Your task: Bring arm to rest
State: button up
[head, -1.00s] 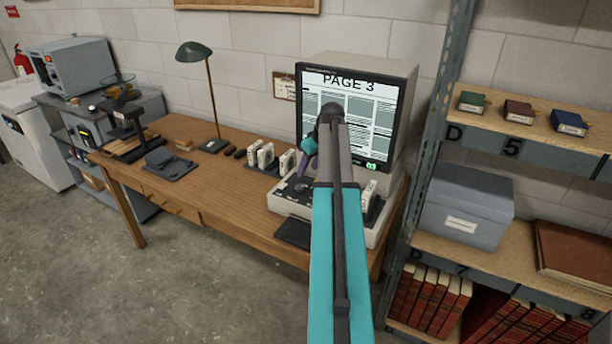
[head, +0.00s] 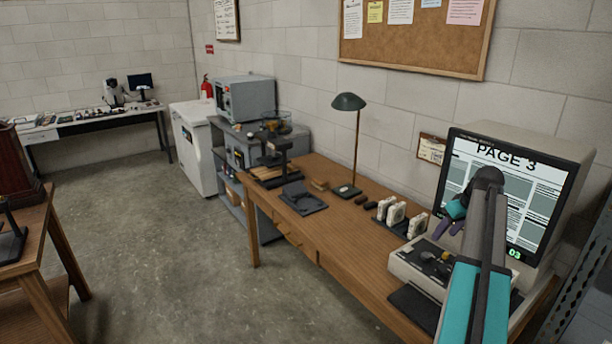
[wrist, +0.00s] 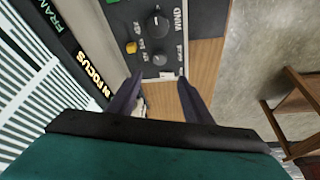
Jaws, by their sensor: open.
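My gripper (head: 450,226) is in front of the microfilm reader (head: 540,150), over its control panel (head: 432,262). Its two dark purple fingers (wrist: 158,97) stand apart in the wrist view, with nothing between them but the desk and a small pale object below. The reader's screen (head: 470,165) shows "PAGE 3" and a green "03". In the wrist view the panel with a knob marked "WIND" (wrist: 157,24) lies beyond the fingertips. My teal and grey arm hides part of the screen and the reader's base.
The wooden desk (head: 345,240) carries several white boxes (head: 397,215), a green lamp (head: 348,102) and a dark stand (head: 300,197). A metal shelf upright (head: 580,270) is close at the right. A second table (head: 30,245) stands at the left. Open floor (head: 180,260) lies between.

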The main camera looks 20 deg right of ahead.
jog(key=w+a+f+n+g+y, duration=0.1)
jog(key=w+a+f, duration=0.3)
jog(key=a+f, duration=0.35)
jog(key=w+a+f+n+g+y, duration=0.1)
jog(key=w+a+f, duration=0.4)
jog(key=a, duration=0.4)
jog(key=s+a+f+n+g+y, duration=0.2)
jog(key=s+a+f+n+g, duration=0.15)
jog(key=a+f, duration=1.6)
jog(key=s+a+f+g+h, duration=0.1)
jog(key=s+a+f+g, duration=0.2)
jog(key=s+a+f, duration=1.2)
jog(key=s+a+f+m+g+h, duration=0.1)
jog(key=s+a+f+m, duration=0.1)
jog(key=s, duration=0.7)
jog(key=s+a+f+m+g+h, duration=0.1)
jog(key=s+a+f+m, duration=0.1)
jog(key=s, duration=0.8)
jog(key=shift+s+f+h, duration=0.25)
jog(key=shift+h, duration=0.05)
jog(key=shift+a+m, duration=0.1)
jog(key=shift+m, duration=0.25)
